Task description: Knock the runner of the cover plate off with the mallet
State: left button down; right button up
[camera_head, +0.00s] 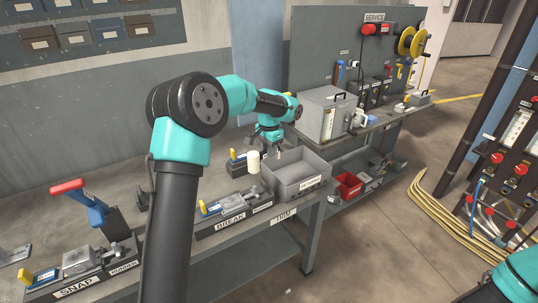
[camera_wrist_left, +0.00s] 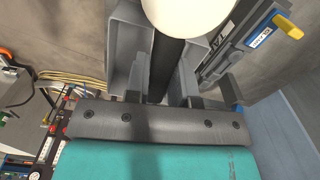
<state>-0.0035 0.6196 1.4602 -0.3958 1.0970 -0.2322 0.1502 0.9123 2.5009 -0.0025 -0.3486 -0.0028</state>
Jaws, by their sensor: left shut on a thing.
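My left gripper (camera_head: 276,149) is over the back of the bench, beside the open grey bin. In the left wrist view it is shut on the mallet's black handle (camera_wrist_left: 165,65). The mallet's white head (camera_wrist_left: 190,12) shows at the top of that view, and in the head view it is the white cylinder (camera_head: 253,162) left of the bin. A grey metal part (camera_head: 232,201), possibly the cover plate, lies in the fixture at the BREAK label. I cannot make out its runner. The mallet is apart from it. My right gripper is out of view.
The grey bin (camera_head: 317,170) stands at the bench's right end. A SNAP station (camera_head: 82,259) with a red-handled lever (camera_head: 68,187) is at the lower left. Behind are a grey box (camera_head: 325,112) and service panel (camera_head: 345,50). A small red bin (camera_head: 348,185) stands lower right.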

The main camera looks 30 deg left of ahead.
pick_arm(q)
jog(key=shift+f, duration=0.1)
dwell(1.6)
jog(key=shift+f, duration=0.1)
notch_tip(320, 180, down, 9)
jog(key=shift+r, duration=4.35)
jog(key=shift+r, duration=2.5)
